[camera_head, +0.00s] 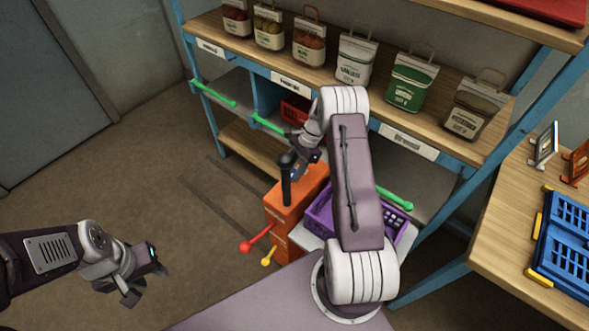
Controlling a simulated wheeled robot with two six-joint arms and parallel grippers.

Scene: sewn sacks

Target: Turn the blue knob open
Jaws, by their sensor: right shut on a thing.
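An orange box (281,215) stands on the floor side of the shelf. A dark, nearly black upright handle (286,186) with a wider top rises from it; no clearly blue knob shows, and I cannot tell if this handle is it. My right gripper (297,163) is at the handle's upper part, shut on it as far as I can see; its fingers are partly hidden. A red knob (246,247) and a yellow knob (267,262) stick out of the box's lower front. My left gripper (147,285) is open and empty over the floor at lower left.
A purple crate (321,217) stands right beside the orange box, partly behind my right arm. Sacks (353,60) line the wooden shelf above. A table (500,225) with a blue crate (567,240) is at right. The floor at left is clear.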

